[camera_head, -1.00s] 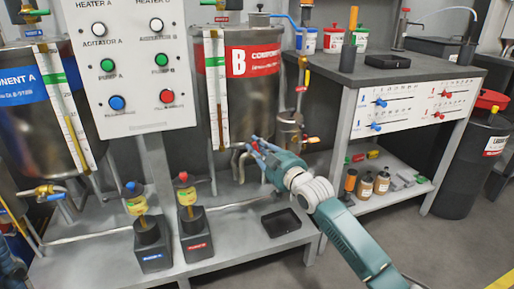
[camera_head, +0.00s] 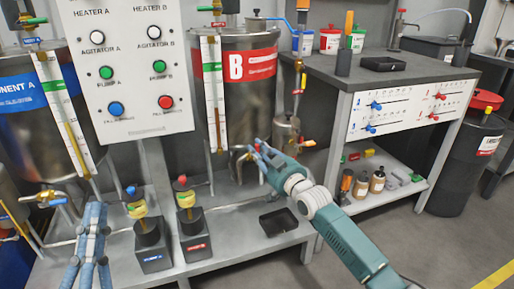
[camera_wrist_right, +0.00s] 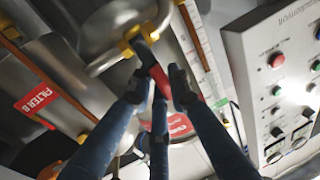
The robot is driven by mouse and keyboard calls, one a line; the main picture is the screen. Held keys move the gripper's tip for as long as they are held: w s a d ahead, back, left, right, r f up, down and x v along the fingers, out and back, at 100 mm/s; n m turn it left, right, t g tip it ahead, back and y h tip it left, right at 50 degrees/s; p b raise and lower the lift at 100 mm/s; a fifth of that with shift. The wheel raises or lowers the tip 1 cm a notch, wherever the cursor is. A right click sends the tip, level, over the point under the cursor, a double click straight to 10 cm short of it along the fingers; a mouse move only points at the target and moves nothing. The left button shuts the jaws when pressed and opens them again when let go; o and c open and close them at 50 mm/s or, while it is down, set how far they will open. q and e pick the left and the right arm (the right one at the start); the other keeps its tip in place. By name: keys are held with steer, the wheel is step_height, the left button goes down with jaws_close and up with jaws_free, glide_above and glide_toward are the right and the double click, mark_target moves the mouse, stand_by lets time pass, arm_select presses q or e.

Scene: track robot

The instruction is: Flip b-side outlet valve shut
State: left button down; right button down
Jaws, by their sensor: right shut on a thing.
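Tank B (camera_head: 262,105), a steel drum with a red label, stands behind my right gripper (camera_head: 258,155). In the right wrist view, my right gripper (camera_wrist_right: 162,85) is shut on a red valve handle (camera_wrist_right: 160,78), attached to a brass valve body (camera_wrist_right: 140,38) on a steel pipe. In the head view, my right fingers largely hide this valve beneath the tank.
Two small pumps (camera_head: 191,232) stand on the grey lower shelf, with a black tray (camera_head: 278,222) to their right. The control panel (camera_head: 128,70) is left of tank B. A filter (camera_wrist_right: 42,100) with a red label is close by in the wrist view. A workbench (camera_head: 400,75) stands right.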

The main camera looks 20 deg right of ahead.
steer(key=c, duration=1.6)
jaws_free()
steer(key=v, duration=1.2)
